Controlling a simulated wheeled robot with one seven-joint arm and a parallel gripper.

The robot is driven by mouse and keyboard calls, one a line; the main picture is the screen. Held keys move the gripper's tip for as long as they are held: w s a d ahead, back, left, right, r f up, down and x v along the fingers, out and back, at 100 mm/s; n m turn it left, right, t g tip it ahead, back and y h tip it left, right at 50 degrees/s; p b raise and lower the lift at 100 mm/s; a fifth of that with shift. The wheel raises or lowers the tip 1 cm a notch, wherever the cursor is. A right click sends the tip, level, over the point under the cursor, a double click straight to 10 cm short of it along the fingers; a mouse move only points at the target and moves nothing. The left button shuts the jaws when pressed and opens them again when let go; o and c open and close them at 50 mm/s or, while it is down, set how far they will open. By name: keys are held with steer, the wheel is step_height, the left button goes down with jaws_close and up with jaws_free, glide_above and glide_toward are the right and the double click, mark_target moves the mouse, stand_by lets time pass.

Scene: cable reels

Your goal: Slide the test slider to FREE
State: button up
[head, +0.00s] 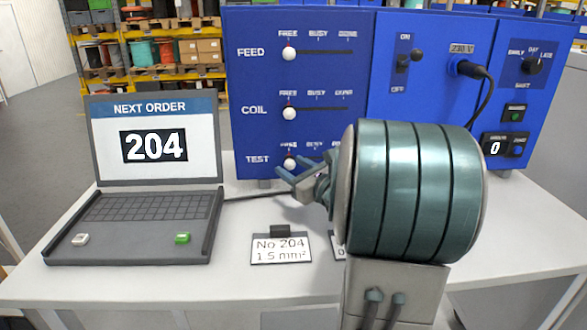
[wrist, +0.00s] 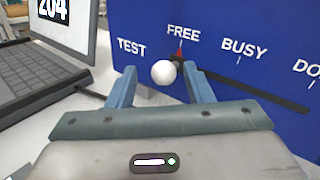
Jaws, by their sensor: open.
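The test slider's white ball knob (wrist: 163,73) is at the left end of its dark slot, by the FREE label (wrist: 183,33) and a red pointer. It also shows in the TEST row in the head view (head: 289,161). My gripper (wrist: 160,71) is open, with one blue finger on each side of the knob in the picture. The right finger looks close to the knob and the left one stands apart; I cannot tell whether either touches. In the head view my gripper (head: 297,169) is at the TEST row, and my arm hides the slot's right part.
The blue panel (head: 240,110) also carries the FEED knob (head: 289,53) and COIL knob (head: 289,113), both at FREE. A laptop (head: 150,205) showing 204 stands left. A No 204 card (head: 281,249) lies on the white table (head: 195,285). A plugged cable (head: 482,85) hangs right.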

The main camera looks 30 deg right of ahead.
steer(key=s, duration=0.4)
steer(key=s+d+b, duration=0.1)
steer(key=s, duration=0.4)
steer(key=s+d, duration=0.1)
steer(key=s, duration=0.3)
steer(key=shift+s+b, duration=0.25)
steer(key=shift+b, duration=0.15)
